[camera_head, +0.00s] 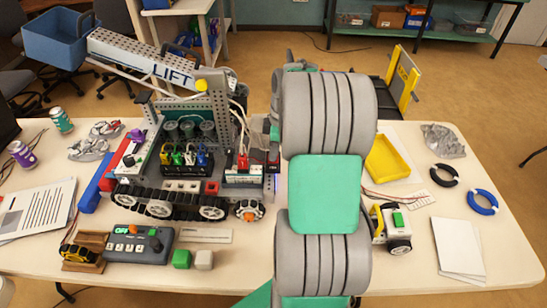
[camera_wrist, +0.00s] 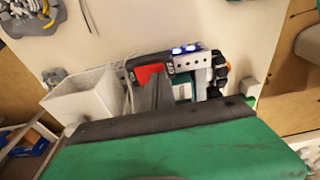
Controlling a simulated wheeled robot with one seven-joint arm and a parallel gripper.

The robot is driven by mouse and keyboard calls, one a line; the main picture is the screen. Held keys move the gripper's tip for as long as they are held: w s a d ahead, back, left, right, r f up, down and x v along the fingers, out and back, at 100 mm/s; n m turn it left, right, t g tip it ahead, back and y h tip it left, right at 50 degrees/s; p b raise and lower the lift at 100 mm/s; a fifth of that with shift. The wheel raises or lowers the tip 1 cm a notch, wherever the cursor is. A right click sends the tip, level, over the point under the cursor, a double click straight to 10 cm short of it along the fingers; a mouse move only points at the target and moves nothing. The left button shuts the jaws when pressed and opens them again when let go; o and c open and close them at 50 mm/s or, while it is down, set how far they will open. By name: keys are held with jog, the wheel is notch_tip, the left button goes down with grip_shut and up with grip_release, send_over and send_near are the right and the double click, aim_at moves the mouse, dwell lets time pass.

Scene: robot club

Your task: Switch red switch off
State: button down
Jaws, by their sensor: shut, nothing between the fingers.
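A red switch (camera_wrist: 147,73) shows in the wrist view, just beyond my fingertips, beside a metal block with blue lights. In the head view, a red part (camera_head: 243,161) on the right of the tracked robot (camera_head: 185,140) looks like the same switch. My gripper (camera_wrist: 156,92) is shut and empty, its dark fingers close below the red switch. I cannot tell whether they touch it or which way the switch is set. In the head view my arm hides most of my gripper.
The tracked robot stands on a pale table (camera_head: 260,262). Its LIFT arm (camera_head: 165,65) rises at the back left. A control box (camera_head: 138,245) with OFF lettering lies in front. A yellow tray (camera_head: 388,158) and small wheeled robot (camera_head: 392,228) are right of my arm.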

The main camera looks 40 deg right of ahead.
jog(key=shift+f, duration=0.25)
notch_tip(320, 180, up, 7)
jog(key=p, duration=0.4)
dwell(0.4)
